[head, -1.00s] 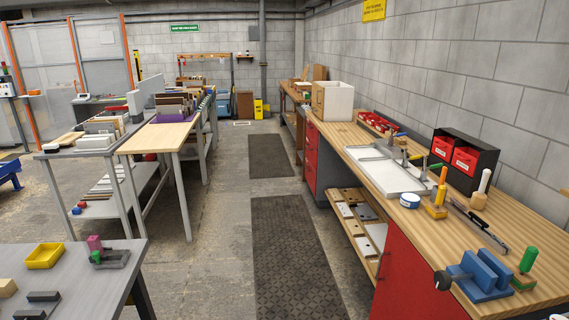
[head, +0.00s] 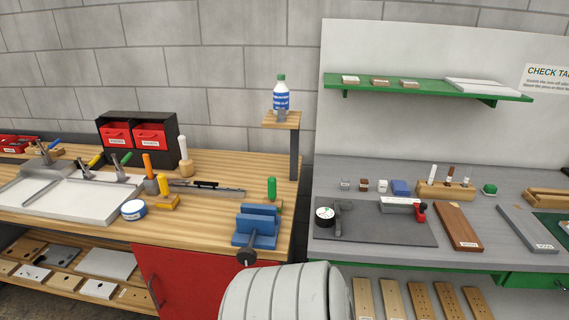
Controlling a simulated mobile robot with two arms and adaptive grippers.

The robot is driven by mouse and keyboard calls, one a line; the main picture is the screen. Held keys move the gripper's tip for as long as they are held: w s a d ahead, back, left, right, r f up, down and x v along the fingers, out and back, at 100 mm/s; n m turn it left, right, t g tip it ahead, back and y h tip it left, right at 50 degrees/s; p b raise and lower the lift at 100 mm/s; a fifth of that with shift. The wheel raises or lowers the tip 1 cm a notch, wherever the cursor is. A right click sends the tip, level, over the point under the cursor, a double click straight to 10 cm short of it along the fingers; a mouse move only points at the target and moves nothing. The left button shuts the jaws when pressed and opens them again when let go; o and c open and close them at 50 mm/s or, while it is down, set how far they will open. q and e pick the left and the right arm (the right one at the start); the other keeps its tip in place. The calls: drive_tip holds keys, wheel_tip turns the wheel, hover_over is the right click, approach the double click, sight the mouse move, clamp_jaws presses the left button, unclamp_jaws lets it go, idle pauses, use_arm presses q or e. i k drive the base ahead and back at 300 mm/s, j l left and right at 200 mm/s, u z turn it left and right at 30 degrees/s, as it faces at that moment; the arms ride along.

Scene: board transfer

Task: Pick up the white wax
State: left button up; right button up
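A wooden block holder (head: 440,191) stands on the grey bench at the right. Upright sticks stand in it: a white stick (head: 433,174), which looks like the white wax, at its left end, and a brown stick (head: 450,174) beside it. A third, shorter stick (head: 465,181) with a pale tip stands at the right end. No label on the sticks is readable. Neither of my grippers is in view.
The grey bench (head: 340,250) also bears a dark mat (head: 400,232), a brown board (head: 457,226) and a green-capped jar (head: 489,189). A green shelf (head: 420,91) hangs above. The wooden bench (head: 215,222) at left carries a blue vise (head: 257,226).

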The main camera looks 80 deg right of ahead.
sight(382, 185)
drive_tip(key=z, duration=1.8)
